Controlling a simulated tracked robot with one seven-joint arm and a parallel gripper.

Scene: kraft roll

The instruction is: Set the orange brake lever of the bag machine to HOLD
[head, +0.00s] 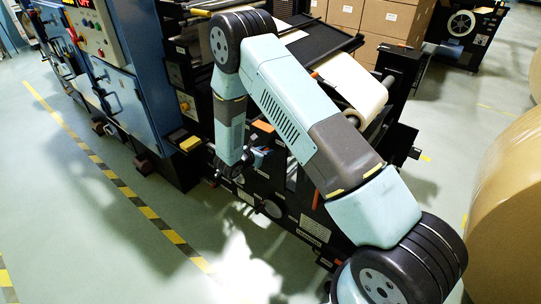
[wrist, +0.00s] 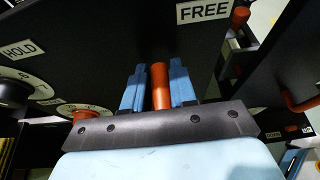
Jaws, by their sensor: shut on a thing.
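In the wrist view, the orange brake lever (wrist: 160,88) stands between the two blue fingers of my gripper (wrist: 160,76). The fingers are shut on it from both sides. The lever's far end lies nearer the white FREE label (wrist: 204,11) than the HOLD label (wrist: 19,49) at the far left. The black machine panel (wrist: 105,35) carries both labels.
Round dials with a black knob (wrist: 12,93) and a red knob (wrist: 75,110) sit left of the gripper. An orange bar (wrist: 300,103) is at the right. A blue cabinet (head: 125,100) stands left of the arm, and a large kraft roll (head: 508,195) at right.

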